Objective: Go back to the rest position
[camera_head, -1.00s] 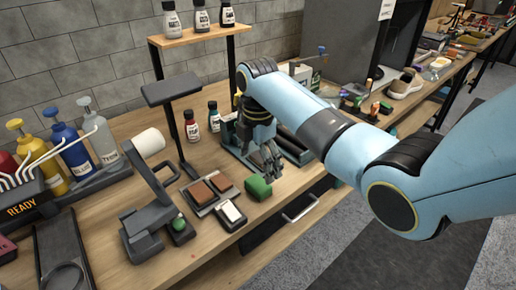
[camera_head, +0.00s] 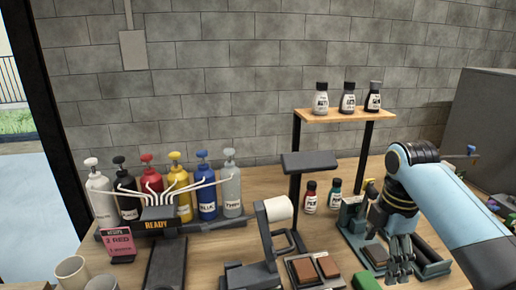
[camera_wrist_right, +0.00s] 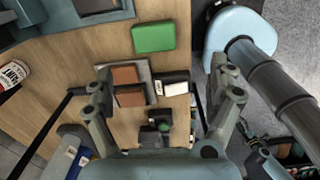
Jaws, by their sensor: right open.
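My right gripper (camera_head: 400,262) is at the right of the head view, over the workbench (camera_head: 262,196). Its fingers point down beside a grey-green tray holder (camera_head: 436,266). In the right wrist view my right gripper (camera_wrist_right: 168,104) has its fingers spread wide with nothing between them. Below and beyond it are brown blocks (camera_wrist_right: 128,96) in a tray, a white-topped block (camera_wrist_right: 172,89) and a green block (camera_wrist_right: 154,37). My left gripper is not in view.
Pump bottles in several colours, including a blue one (camera_head: 207,196), stand behind the "READY" unit (camera_head: 160,226). A small raised shelf (camera_head: 345,115) holds three bottles. A paper-roll stand (camera_head: 275,240) and a dark post-top platform (camera_head: 308,161) rise mid-bench. A grey block wall stands behind.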

